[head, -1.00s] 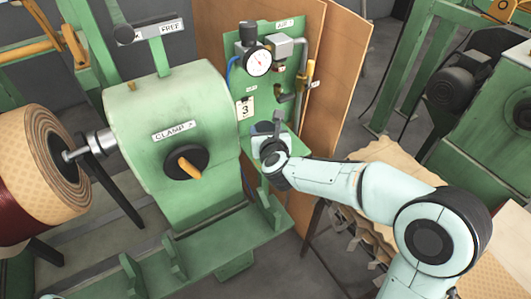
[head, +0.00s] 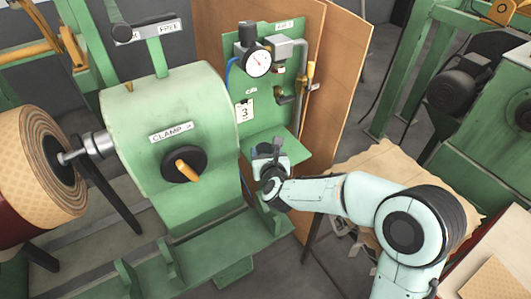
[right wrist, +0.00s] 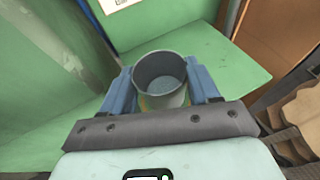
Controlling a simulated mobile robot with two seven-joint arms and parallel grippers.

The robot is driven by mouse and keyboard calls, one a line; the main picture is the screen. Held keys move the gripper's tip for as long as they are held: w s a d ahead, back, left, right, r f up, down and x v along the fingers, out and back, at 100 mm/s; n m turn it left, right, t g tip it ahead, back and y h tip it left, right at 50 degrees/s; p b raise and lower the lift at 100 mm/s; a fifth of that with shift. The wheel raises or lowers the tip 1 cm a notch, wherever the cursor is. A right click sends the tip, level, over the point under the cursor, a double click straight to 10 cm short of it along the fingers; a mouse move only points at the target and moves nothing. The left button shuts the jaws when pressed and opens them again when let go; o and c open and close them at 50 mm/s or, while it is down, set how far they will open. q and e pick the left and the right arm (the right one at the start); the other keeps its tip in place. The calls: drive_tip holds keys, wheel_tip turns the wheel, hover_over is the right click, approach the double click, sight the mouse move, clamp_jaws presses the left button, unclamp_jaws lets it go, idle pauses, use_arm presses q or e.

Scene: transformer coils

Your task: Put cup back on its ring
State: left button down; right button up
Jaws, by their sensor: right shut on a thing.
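The grey cup (right wrist: 161,72) is upright, its open top facing the right wrist camera, and looks empty. The two blue fingers of my right gripper (right wrist: 161,86) are shut on it from both sides. A yellow-orange band shows low at the cup; I cannot tell whether it belongs to the cup or to a ring. In the head view my right gripper (head: 267,152) is at the green shelf (head: 288,146) of the panel, at its front left edge. The cup is hard to make out there. No ring is clearly seen. My left gripper is out of view.
The green clamp housing (head: 168,112) with its handle (head: 187,171) stands close left. Above the shelf are a gauge (head: 257,63), pipes and a card with "3" (head: 244,111). A brown board (head: 325,75) stands behind. The shelf's right part is clear.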

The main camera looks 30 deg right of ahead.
drive_tip(key=o, duration=1.1)
drive_tip(key=shift+r+p, duration=0.3)
drive_tip(key=shift+p, duration=0.1)
drive_tip(key=b+v, duration=0.1)
drive_tip(key=v, duration=1.1)
drive_tip(key=shift+a+f, duration=0.1)
drive_tip(key=shift+f, duration=0.05)
